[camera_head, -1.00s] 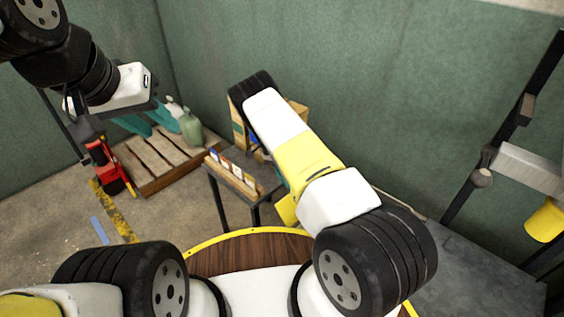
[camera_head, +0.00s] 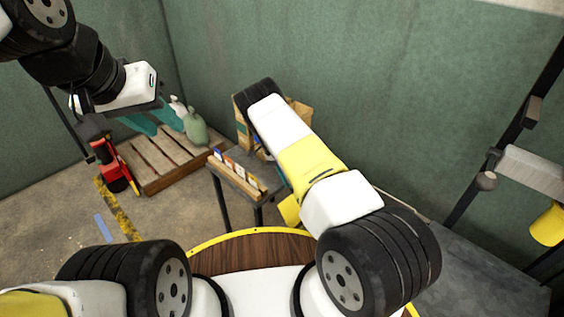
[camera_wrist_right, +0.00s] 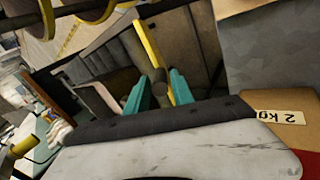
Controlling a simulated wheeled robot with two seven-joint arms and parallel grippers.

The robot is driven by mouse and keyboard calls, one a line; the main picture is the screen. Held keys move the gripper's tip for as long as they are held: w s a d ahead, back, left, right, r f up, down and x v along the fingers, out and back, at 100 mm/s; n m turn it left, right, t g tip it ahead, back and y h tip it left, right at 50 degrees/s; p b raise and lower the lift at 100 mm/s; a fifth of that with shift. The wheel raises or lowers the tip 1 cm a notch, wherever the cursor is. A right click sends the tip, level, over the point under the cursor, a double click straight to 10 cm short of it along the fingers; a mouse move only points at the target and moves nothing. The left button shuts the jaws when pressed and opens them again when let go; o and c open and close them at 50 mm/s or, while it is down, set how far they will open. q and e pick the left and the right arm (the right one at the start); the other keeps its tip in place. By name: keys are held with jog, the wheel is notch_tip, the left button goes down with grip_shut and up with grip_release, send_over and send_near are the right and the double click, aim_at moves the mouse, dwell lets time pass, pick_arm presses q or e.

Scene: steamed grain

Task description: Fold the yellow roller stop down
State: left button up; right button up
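In the right wrist view, a yellow bar (camera_wrist_right: 149,46), which may be the roller stop, stands tilted just beyond my right gripper (camera_wrist_right: 158,90). The two teal fingers of that gripper are apart, with a dark rounded end between or behind them; I cannot tell whether they touch it.
A small table (camera_head: 246,168) with a card rack (camera_head: 237,178) stands under my right arm. A wooden pallet (camera_head: 160,160) and a red device (camera_head: 112,166) are at left. A dark frame with a yellow cylinder (camera_head: 547,222) is at right. A box labelled 2 kg (camera_wrist_right: 280,117) shows in the wrist view.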

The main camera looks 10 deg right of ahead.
jog(key=v, duration=0.7)
jog(key=shift+w+r, duration=0.2)
jog(key=shift+r, duration=0.1)
jog(key=shift+a, duration=0.15)
